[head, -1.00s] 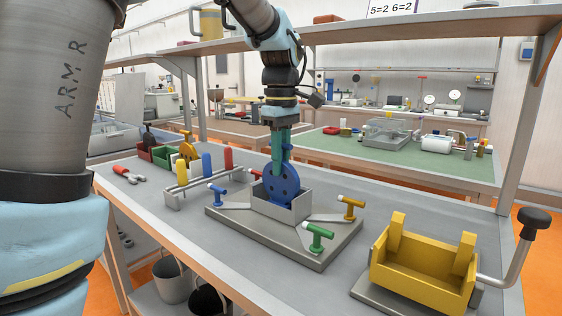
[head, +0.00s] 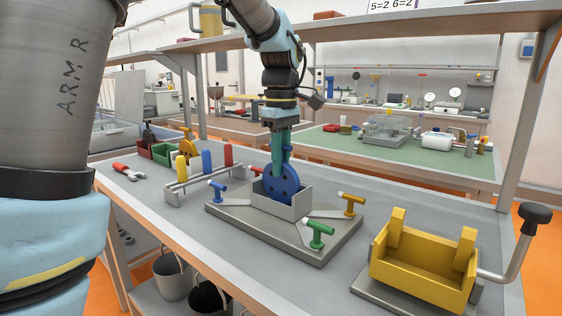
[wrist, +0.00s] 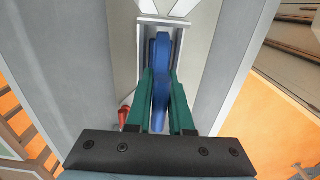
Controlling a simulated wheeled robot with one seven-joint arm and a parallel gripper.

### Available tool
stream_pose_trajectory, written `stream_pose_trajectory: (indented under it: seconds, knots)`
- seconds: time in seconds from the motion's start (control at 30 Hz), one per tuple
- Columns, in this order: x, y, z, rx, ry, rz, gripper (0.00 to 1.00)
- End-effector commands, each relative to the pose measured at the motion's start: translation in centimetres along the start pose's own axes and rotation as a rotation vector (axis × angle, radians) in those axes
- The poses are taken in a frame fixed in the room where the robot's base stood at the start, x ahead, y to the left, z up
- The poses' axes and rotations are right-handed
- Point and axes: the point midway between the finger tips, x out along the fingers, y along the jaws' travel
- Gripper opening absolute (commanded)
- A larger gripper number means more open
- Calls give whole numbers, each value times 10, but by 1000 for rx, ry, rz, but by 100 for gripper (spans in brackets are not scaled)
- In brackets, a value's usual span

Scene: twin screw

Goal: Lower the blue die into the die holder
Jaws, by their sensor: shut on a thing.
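The blue die (head: 282,182) is a round disc with holes, standing upright. Its lower part is inside the grey box-shaped die holder (head: 292,213), behind the front wall, so its bottom edge is hidden. My gripper (head: 281,160), with green fingers, is shut on the upper part of the die from above. In the wrist view the blue die (wrist: 161,50) stands edge-on between the two green fingers (wrist: 160,95), inside the channel of the holder (wrist: 143,42). I cannot tell whether the die touches the holder's floor.
The holder sits on a grey plate with blue (head: 217,187), yellow (head: 350,203) and green (head: 319,233) T-handled screws around it. A yellow cradle with a crank (head: 425,280) stands at right. A rack with coloured handles (head: 200,185) stands at left. A shelf (head: 350,28) runs above.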

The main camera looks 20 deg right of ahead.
Motion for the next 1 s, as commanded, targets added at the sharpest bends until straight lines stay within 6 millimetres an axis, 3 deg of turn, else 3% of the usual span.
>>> stream_pose_trajectory:
  seconds: [0.03, 0.07, 0.37, 0.67, 0.83, 1.0]
  knots:
    - [0, 0, 0, 0, 0, 1, 0]
    - [0, 0, 0, 0, 0, 1, 21]
    - [0, 0, 0, 0, 0, 1, 55]
    - [-1, 0, 0, 0, 0, 0, 55]
    - [-22, 1, 0, 0, 1, 3, 55]
    - [-57, 1, 0, 0, 1, 4, 55]
